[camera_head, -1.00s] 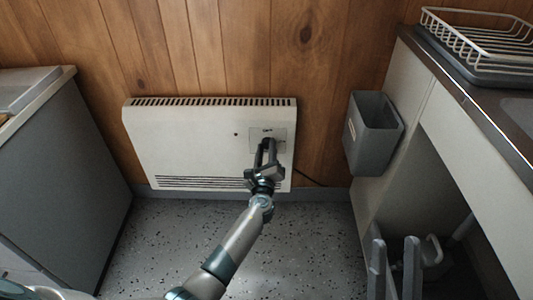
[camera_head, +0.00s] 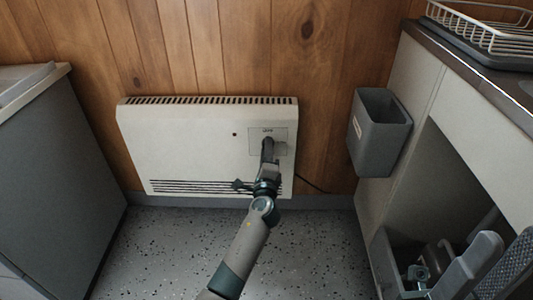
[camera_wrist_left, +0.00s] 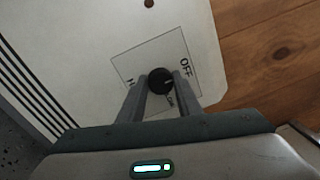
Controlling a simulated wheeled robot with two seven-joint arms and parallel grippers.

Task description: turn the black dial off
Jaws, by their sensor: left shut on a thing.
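The black dial (camera_wrist_left: 160,81) sits on a square control plate (camera_wrist_left: 158,68) on the pale wall heater (camera_head: 190,145). In the left wrist view, OFF is printed right of the dial; other lettering is partly hidden by the fingers. A small light mark shows on the dial's right side, but I cannot tell its exact setting. My left gripper (camera_head: 267,144) reaches up to the plate. In the wrist view its fingers (camera_wrist_left: 160,84) stand either side of the dial, shut on it. In the head view the gripper hides the dial.
A grey bin (camera_head: 380,145) hangs on the cabinet side to the right. A wire rack (camera_head: 485,30) stands on the counter. A grey cabinet (camera_head: 55,170) is on the left. The speckled floor (camera_head: 170,250) is clear.

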